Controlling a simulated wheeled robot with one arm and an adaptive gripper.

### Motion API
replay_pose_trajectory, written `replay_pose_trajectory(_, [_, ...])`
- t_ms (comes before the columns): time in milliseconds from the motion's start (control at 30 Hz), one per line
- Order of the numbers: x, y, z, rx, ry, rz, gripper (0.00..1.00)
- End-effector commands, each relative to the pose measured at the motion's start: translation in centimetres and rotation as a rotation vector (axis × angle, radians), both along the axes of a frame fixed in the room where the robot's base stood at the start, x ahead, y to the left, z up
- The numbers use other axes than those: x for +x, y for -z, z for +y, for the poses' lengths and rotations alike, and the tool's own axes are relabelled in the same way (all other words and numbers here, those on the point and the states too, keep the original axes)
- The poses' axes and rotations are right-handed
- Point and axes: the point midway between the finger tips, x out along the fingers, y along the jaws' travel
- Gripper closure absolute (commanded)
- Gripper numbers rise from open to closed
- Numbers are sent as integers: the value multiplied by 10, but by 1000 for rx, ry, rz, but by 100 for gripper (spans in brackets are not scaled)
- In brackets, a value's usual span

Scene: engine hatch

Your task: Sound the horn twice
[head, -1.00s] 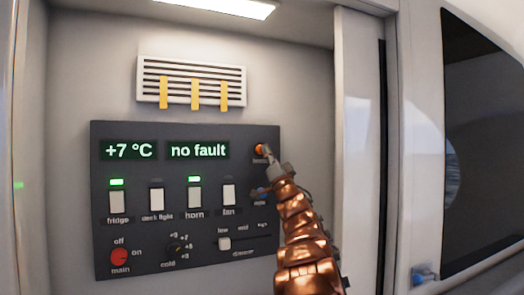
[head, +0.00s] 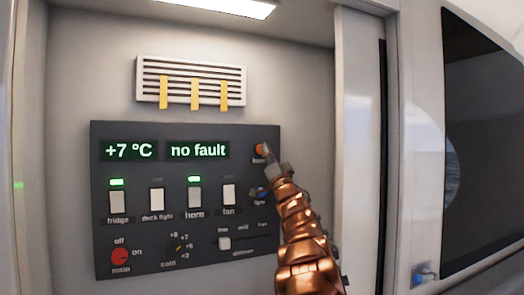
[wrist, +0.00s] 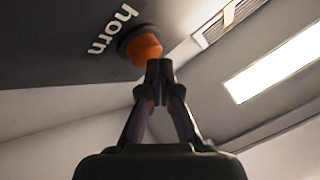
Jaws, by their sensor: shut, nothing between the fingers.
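The orange horn button (head: 261,149) sits at the upper right of the dark panel (head: 145,200). In the wrist view the button (wrist: 144,49) stands out from its dark collar, with the label "horn" beside it. My gripper (head: 267,162) is shut and empty, its tips at the button's lower right edge. In the wrist view the gripper tips (wrist: 159,72) are just beside the button; I cannot tell whether they touch it. The horn switch (head: 194,197) has a lit green lamp above it.
The displays read +7 °C and no fault (head: 198,150). The fridge switch (head: 117,202) also has a lit green lamp. A blue light button (head: 262,194) lies below the horn button, close to my arm. A vent (head: 191,82) with yellow strips is above the panel.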

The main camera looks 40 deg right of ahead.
Motion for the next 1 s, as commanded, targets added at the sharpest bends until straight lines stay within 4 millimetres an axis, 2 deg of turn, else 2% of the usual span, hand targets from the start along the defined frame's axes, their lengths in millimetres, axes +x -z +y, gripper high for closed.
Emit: replay_pose_trajectory(1000, [10,-1,-2,-1,-1,0,100])
